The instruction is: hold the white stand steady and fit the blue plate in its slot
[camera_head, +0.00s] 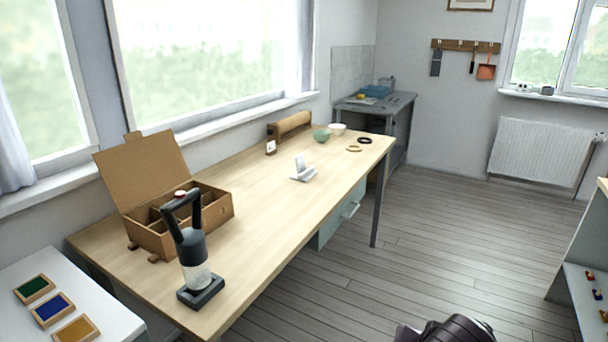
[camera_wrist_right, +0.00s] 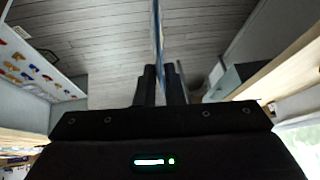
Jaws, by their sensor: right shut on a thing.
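The white stand (camera_head: 303,172) is on the wooden table, near its front edge and past the middle of its length. Its upright back part and flat base show, but it is too small to make out the slot clearly. In the right wrist view my right gripper (camera_wrist_right: 161,72) is shut on a thin plate (camera_wrist_right: 157,30), seen nearly edge-on with a bluish edge. The plate points away from the fingers, over the floor and apart from the stand. Neither the plate nor my right gripper's fingers show in the head view. My left gripper is in neither view.
The table (camera_head: 262,190) is clear around the stand. An open cardboard box (camera_head: 215,205) and a dark lantern-like device (camera_head: 195,250) stand at its near end. A green bowl (camera_head: 321,135), a white bowl (camera_head: 337,129) and rings (camera_head: 354,149) lie towards the far end.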

